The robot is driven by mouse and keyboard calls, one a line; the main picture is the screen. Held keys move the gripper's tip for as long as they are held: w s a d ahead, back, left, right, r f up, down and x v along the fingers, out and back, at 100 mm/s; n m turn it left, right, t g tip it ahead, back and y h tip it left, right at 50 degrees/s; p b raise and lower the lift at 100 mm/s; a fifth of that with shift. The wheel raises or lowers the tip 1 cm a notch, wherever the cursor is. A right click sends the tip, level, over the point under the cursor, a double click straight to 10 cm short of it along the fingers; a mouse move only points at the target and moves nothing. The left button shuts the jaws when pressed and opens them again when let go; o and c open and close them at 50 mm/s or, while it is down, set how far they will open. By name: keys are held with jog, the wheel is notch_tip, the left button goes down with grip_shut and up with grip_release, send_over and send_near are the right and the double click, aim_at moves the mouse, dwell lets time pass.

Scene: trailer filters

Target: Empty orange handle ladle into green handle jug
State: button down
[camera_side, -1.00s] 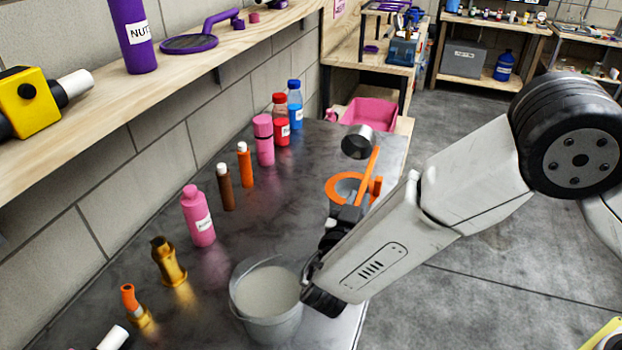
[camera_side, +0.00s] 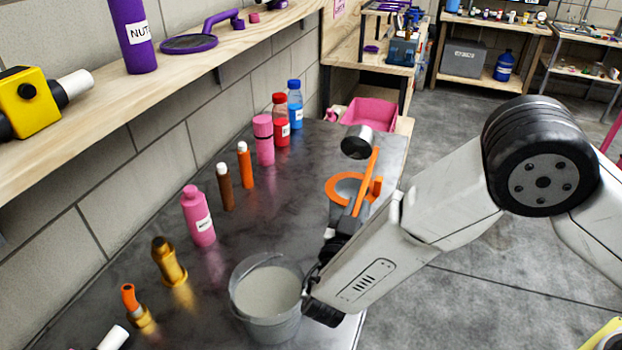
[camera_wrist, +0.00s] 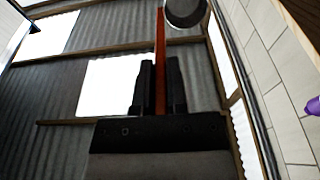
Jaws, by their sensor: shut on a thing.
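The ladle has a grey metal cup (camera_side: 357,142) and a straight orange handle (camera_side: 366,180). My gripper (camera_side: 347,218) is shut on the lower part of this handle. The cup is up and away from the gripper, with its dark end towards the lower left; I cannot see any contents. In the wrist view, the orange handle (camera_wrist: 160,50) stands between my two black fingers (camera_wrist: 159,88), and the cup (camera_wrist: 185,12) is at the top edge, partly cut off. I cannot make out a jug with a green handle in either view.
A grey bucket (camera_side: 240,312) of pale content stands close to my gripper on the dark table (camera_side: 300,200). An orange-rimmed round item (camera_side: 333,186) lies behind the ladle. Several bottles, such as a pink one (camera_side: 198,220), line the wall side. A wooden shelf (camera_side: 200,65) overhangs the left.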

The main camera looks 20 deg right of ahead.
jog(key=shift+f+t+h, duration=0.4)
jog(key=shift+f, duration=0.25)
jog(key=shift+r, duration=0.15)
dwell(0.9)
notch_tip(320, 180, up, 2)
jog(key=shift+r+g+y, duration=0.15)
jog(key=shift+g+y, duration=0.45)
notch_tip(320, 180, up, 2)
jog(key=shift+w+d+r+g+y, duration=0.1)
jog(key=shift+w+d+g+y, duration=0.05)
jog(key=shift+g+y, duration=0.55)
jog(key=shift+r, duration=0.1)
jog(key=shift+w+r, duration=0.1)
jog(key=shift+r, duration=0.1)
